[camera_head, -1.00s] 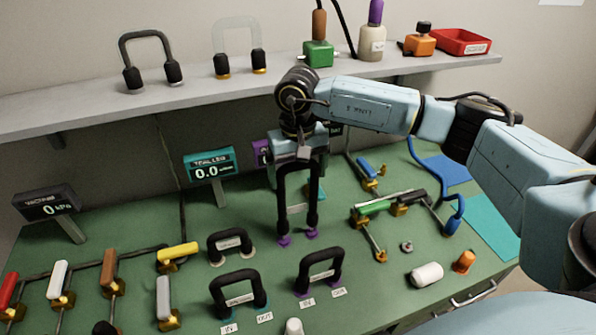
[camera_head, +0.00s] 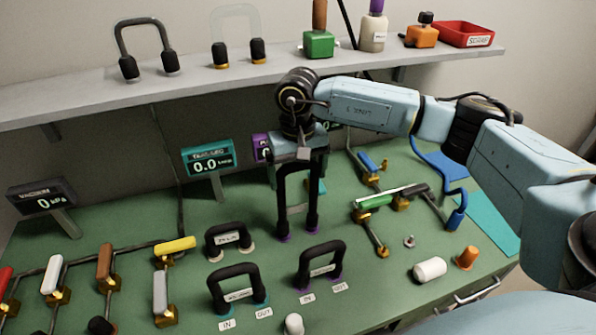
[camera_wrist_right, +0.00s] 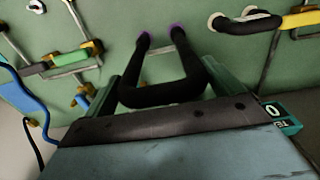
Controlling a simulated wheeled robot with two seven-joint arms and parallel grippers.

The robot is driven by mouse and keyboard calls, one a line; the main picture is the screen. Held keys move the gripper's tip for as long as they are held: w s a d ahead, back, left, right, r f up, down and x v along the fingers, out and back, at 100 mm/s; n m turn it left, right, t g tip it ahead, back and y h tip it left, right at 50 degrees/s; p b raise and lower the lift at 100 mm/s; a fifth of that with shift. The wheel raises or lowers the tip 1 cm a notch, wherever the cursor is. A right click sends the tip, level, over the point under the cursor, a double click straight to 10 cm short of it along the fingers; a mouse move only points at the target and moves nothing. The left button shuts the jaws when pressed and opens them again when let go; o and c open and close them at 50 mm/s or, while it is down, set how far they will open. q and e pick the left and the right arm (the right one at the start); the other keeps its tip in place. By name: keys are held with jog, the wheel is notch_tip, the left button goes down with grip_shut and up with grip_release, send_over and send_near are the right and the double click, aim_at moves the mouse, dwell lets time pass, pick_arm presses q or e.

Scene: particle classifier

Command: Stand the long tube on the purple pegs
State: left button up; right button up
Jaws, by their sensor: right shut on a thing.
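The long tube (camera_head: 283,196) is a tall black U-shape, upright with its closed bend at the top and both legs pointing down. My right gripper (camera_head: 299,157) is shut on its top bend; in the right wrist view the tube (camera_wrist_right: 160,96) sits between the gripper's fingers (camera_wrist_right: 165,88). I cannot tell whether the legs are fully seated. My left gripper is not in view.
Short black tubes stand in front: one on purple pegs (camera_head: 322,262), one on teal pegs (camera_head: 236,287), one on white pegs (camera_head: 229,238). A teal display (camera_head: 208,160) is left of the long tube; coloured-handled valves (camera_head: 374,202) are at right. A shelf (camera_head: 200,88) runs behind.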

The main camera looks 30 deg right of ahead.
jog(key=shift+f+b, duration=0.45)
jog(key=shift+f, duration=0.15)
jog(key=o, duration=1.1)
jog(key=shift+r, duration=0.2)
notch_tip(320, 180, up, 13)
jog(key=shift+r, duration=0.1)
jog(key=shift+s, duration=0.1)
